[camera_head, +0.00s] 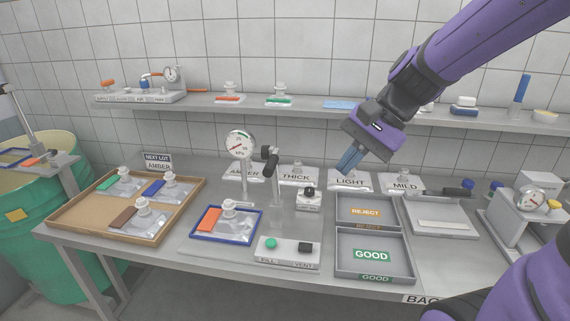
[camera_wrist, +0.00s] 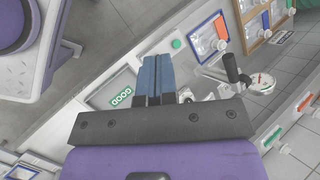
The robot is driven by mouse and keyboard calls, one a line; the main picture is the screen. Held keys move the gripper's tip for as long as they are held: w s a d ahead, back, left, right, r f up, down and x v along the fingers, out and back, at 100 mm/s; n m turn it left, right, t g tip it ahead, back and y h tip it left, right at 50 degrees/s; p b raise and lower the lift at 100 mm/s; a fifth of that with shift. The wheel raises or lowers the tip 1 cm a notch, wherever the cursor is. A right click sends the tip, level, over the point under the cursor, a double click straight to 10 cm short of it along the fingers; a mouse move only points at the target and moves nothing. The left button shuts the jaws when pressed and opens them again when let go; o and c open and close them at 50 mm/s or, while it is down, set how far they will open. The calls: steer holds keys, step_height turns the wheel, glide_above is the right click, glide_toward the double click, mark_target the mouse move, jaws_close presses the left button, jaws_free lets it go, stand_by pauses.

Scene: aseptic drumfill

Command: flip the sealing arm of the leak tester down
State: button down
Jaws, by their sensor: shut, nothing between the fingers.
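The leak tester has a round pressure gauge (camera_head: 240,145) on a post, which also shows in the wrist view (camera_wrist: 262,83). Its sealing arm (camera_head: 271,163) stands upright beside the gauge, with a black handle at the top; the wrist view shows the black handle (camera_wrist: 232,68) too. A pouch with an orange label (camera_head: 209,219) lies in the blue-rimmed tray (camera_head: 194,236) left of the arm. My gripper (camera_head: 348,161) is shut and empty, its blue fingers together, to the right of the sealing arm and apart from it. The fingers also show in the wrist view (camera_wrist: 155,65).
A button panel (camera_head: 287,259) with FILL and VENT stands at the table's front. REJECT (camera_head: 340,211) and GOOD (camera_head: 342,264) trays lie to the right. A wooden tray (camera_head: 75,228) with several pouches is at left. Labelled stands line the back below a shelf (camera_head: 300,104).

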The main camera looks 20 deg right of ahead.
mark_target(276, 164)
steer(key=w+d+f+m+t+y, duration=0.3)
steer(key=w+d+m, duration=0.1)
steer(key=w+m, duration=0.3)
steer(key=w+d+f+m+t+y, duration=0.2)
steer(key=w+d+f+m+t, duration=0.1)
steer(key=w+m, duration=0.4)
steer(key=shift+w+d+f+y, duration=0.4)
steer(key=shift+w+d+f, duration=0.25)
steer(key=shift+w+f, duration=0.1)
steer(key=x, duration=1.4)
steer(key=shift+w+r, duration=0.1)
steer(key=shift+r, duration=0.05)
